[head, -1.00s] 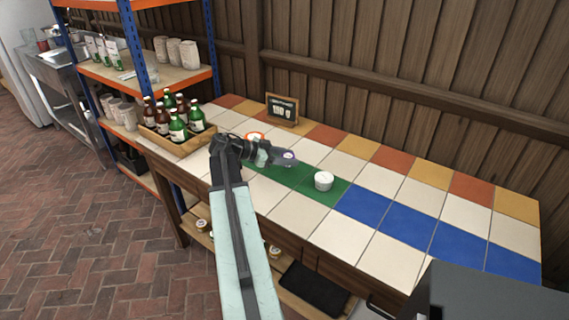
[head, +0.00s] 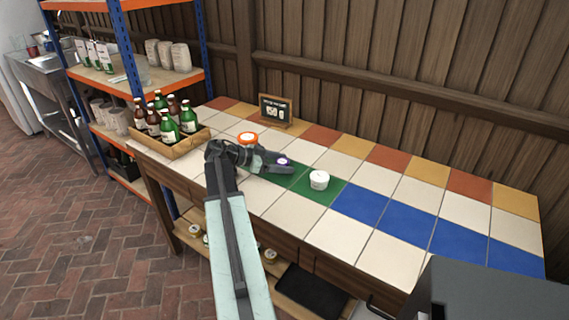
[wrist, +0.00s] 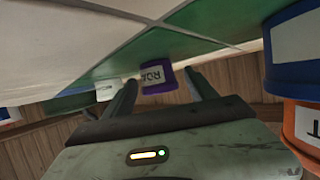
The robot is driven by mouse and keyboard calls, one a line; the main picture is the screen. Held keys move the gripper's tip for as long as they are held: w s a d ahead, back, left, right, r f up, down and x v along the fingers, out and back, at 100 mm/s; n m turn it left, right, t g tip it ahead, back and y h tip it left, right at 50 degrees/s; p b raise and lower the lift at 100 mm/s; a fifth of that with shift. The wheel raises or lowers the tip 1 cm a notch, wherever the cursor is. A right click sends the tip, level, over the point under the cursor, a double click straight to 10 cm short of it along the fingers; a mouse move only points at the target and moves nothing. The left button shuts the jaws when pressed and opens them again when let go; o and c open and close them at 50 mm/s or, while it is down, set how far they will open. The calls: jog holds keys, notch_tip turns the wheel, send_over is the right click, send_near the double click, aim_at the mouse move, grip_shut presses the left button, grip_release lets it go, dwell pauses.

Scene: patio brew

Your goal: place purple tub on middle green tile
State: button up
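The purple tub (wrist: 158,80) has a white label and stands on green tiling, by its place in the head view the middle green tile (head: 297,181). In the head view only its pale top with a purple rim (head: 283,161) shows beside my fingers. My gripper (head: 279,163) is low over the counter. In the wrist view, which is upside down, its fingers (wrist: 163,84) are spread on both sides of the purple tub, with a gap at the right finger. A white tub (head: 319,180) stands on the right green tile. My gripper hides most of the left green tile.
An orange tub (head: 248,137) is behind my wrist; in the wrist view it sits on a blue tub (wrist: 292,48). A crate of bottles (head: 197,145) is at left, a small sign (head: 276,110) at the back. Blue and white tiles at right are clear.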

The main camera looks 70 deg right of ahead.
jog(key=shift+r+p, duration=0.3)
jog(key=p+v, duration=0.4)
jog(key=v, duration=0.7)
jog(key=shift+w+a, duration=0.15)
jog(key=shift+a, duration=0.05)
jog(key=shift+w+a, duration=0.15)
jog(key=shift+w, duration=0.05)
